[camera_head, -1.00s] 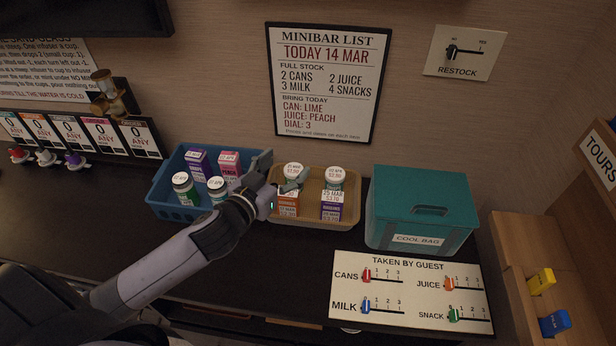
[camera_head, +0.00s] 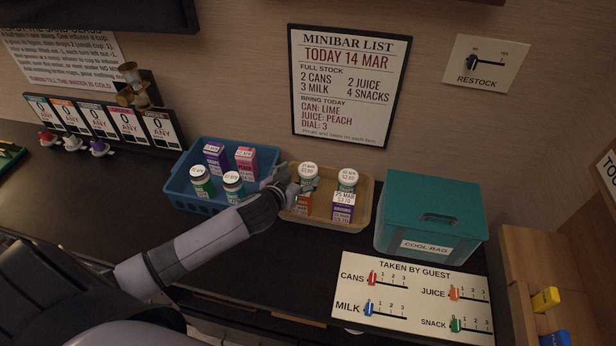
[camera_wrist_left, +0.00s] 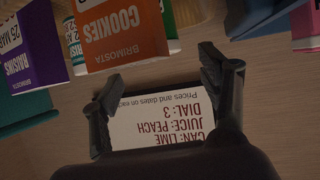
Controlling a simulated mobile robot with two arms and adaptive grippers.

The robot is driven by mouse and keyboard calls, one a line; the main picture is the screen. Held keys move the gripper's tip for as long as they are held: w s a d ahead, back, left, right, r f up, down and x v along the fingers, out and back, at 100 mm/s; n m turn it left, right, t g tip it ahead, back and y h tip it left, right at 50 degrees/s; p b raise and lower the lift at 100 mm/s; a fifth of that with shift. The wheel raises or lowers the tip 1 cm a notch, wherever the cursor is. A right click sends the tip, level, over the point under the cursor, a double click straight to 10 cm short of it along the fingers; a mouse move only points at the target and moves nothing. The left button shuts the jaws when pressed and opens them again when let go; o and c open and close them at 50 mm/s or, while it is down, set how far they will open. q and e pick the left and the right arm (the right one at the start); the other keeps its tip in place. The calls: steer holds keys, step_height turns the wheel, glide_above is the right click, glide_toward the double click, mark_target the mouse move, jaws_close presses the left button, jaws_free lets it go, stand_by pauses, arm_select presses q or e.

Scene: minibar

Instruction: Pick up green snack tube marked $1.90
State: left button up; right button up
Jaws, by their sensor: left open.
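In the head view two white-topped tubes (camera_head: 201,180) (camera_head: 233,184) with greenish bodies stand in the blue basket (camera_head: 178,186). Two more white-topped cylinders (camera_head: 307,172) (camera_head: 347,178) stand at the back of the tan tray (camera_head: 368,205). Their prices are too small to read, so I cannot tell which is marked $1.90. My left gripper (camera_head: 296,182) is open and empty at the tray's left side, partly covering the left cylinder and the orange carton. In the left wrist view its two fingers (camera_wrist_left: 158,85) are spread apart. My right gripper is not in view.
An orange cookies carton (camera_wrist_left: 118,40) and a purple raisins carton (camera_head: 343,207) stand in front in the tray. Purple (camera_head: 215,157) and pink (camera_head: 246,160) cartons are in the basket. The teal cool bag (camera_head: 430,220) is right of the tray. Bare counter lies in front.

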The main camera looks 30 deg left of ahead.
mark_target(307, 170)
arm_select(q)
steer(key=shift+p+x, duration=0.4)
steer(key=shift+x, duration=2.55)
steer(key=shift+s, duration=0.1)
steer(key=c, duration=1.2)
steer(key=shift+c, duration=0.5)
steer(key=shift+a, duration=0.1)
